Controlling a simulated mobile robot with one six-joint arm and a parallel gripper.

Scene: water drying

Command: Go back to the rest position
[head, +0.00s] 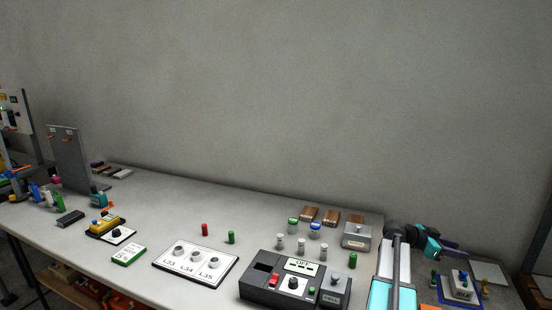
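My arm, with white and teal links, rises at the lower right of the head view and bends to the right at a dark joint. My gripper (452,250) is at its far end, above the right end of the bench. It is small and dark, and I cannot make out its fingers or whether it holds anything.
A black control panel (296,285) and a white plate with three round holders (195,264) lie on the grey bench (150,195). Several small vials and brown blocks (309,213) stand near the back edge. An upright grey panel (68,158) is at the left. The wall behind is bare.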

